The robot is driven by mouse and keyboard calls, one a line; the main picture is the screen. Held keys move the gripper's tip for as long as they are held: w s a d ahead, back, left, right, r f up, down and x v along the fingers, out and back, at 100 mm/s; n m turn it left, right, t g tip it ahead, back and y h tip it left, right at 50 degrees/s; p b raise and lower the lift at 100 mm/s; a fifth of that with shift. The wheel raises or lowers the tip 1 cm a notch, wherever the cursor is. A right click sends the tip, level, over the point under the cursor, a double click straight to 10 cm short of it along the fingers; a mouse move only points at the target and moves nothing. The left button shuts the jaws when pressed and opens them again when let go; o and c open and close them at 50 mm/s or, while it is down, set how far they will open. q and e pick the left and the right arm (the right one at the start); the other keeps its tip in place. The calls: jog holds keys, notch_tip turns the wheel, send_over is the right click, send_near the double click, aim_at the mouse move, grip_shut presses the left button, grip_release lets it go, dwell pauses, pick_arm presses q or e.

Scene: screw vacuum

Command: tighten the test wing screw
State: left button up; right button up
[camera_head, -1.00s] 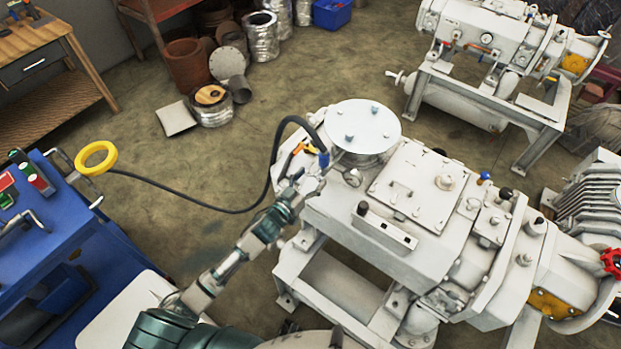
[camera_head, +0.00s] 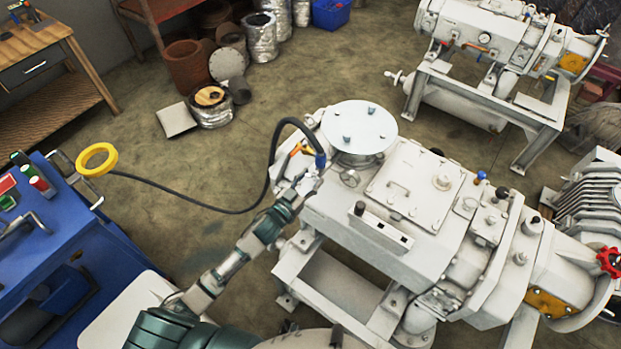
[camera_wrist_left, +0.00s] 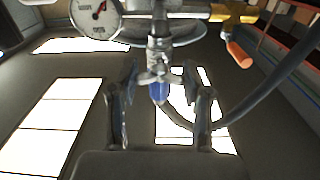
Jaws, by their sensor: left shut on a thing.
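The test wing screw (camera_wrist_left: 157,73) is a small metal winged piece on a vertical metal fitting, in the middle of the left wrist view. A blue tip (camera_wrist_left: 158,93) shows just below it. My left gripper (camera_wrist_left: 159,82) has a finger on each side and is shut on the screw. The exact finger contact is hard to make out. In the head view my left gripper (camera_head: 312,180) is at the near left corner of the white vacuum pump (camera_head: 345,205), below the round lid (camera_head: 358,127). The screw is too small to tell there. My right gripper is not in view.
A pressure gauge (camera_wrist_left: 96,14) and an orange-handled valve (camera_wrist_left: 239,54) are close to the gripper. A dark hose (camera_head: 230,210) loops from the pump to a yellow ring (camera_head: 97,159) by the blue cart (camera_head: 70,240). Floor is clear between cart and pump.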

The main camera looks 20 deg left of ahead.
pick_arm(q)
jog(key=m+p, duration=0.1)
jog(key=m, duration=0.2)
jog(key=shift+m+p, duration=0.3)
jog(key=shift+p, duration=0.1)
jog(key=shift+m, duration=0.8)
jog(key=shift+f+p, duration=0.1)
jog(key=shift+p, duration=0.2)
jog(key=o, duration=1.2)
jog(key=shift+s, duration=0.1)
jog(key=shift+s+a, duration=0.1)
jog(key=v, duration=1.1)
jog(key=shift+s+a, duration=0.15)
jog(key=shift+s, duration=0.25)
